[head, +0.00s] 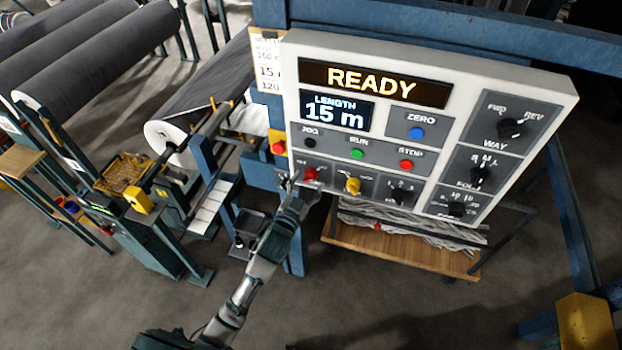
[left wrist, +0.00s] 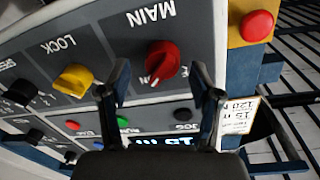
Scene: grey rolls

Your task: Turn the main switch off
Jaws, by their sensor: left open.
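The main switch is a red rotary knob (head: 311,174) at the lower left of the white control panel (head: 437,59). In the left wrist view the red knob (left wrist: 162,58) sits beside the upside-down word MAIN, with a white pointer mark on it. My left gripper (head: 301,188) is open, just in front of the knob. In the left wrist view its two fingers (left wrist: 160,76) stand on either side of the knob's lower part, with a gap visible between them. I cannot tell whether either finger touches it. My right gripper is not in view.
A yellow LOCK knob (head: 352,185) sits right of the main switch. A red button on a yellow box (head: 277,146) is close on the left. The display (head: 375,82) reads READY. Grey rolls (head: 95,50) lie on racks at the left. A wooden shelf (head: 400,252) is below.

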